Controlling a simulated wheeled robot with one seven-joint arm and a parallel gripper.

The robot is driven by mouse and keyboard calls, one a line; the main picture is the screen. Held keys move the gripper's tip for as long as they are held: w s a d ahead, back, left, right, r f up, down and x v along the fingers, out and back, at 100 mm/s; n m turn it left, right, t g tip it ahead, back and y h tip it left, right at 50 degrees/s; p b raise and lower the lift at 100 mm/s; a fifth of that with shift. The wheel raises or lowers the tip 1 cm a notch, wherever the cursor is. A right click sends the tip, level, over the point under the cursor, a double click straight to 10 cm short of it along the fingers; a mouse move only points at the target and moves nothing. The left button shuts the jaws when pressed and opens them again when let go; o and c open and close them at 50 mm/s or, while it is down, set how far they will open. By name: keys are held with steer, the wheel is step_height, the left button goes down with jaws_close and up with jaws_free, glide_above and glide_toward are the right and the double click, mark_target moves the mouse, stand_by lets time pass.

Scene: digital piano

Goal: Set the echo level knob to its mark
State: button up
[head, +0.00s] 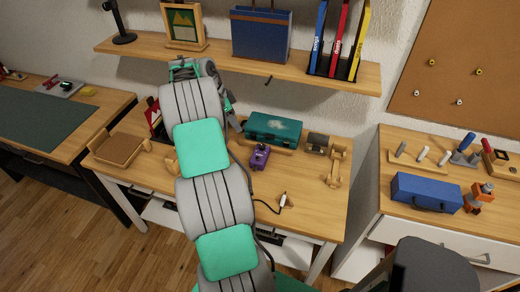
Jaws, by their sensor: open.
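A small purple device (260,157) sits on the wooden table in the middle of the head view, with a dark cable beside it. No echo level knob or mark can be made out at this size. My grey and green arm rises across the table to the left of the purple device. My gripper (184,70) is at the arm's far end, up by the shelf's front edge, well above and left of the device. It is open, partly hidden by my arm, and no held thing shows.
A teal case (272,128) stands behind the purple device. Wooden stands (336,168) are to the right, and a brown-topped wooden tray (118,146) to the left. A shelf (330,79) overhangs the table's back. The table's front right is clear.

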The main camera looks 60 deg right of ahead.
mark_target(262, 146)
steer(key=s+d+f+m, duration=0.1)
steer(key=s+d+f, duration=0.1)
steer(key=f, duration=0.2)
steer(key=s+d+f+m, duration=0.1)
steer(key=s+f, duration=0.2)
steer(key=f, duration=0.1)
steer(key=s+d+f+m+p, duration=0.1)
steer(key=s+d+f, duration=0.1)
steer(key=f, duration=0.3)
steer(key=shift+s+d+g+y, duration=0.3)
steer(key=shift+s+g, duration=0.1)
steer(key=shift+s, duration=0.05)
steer(key=shift+c, duration=0.5)
jaws_close()
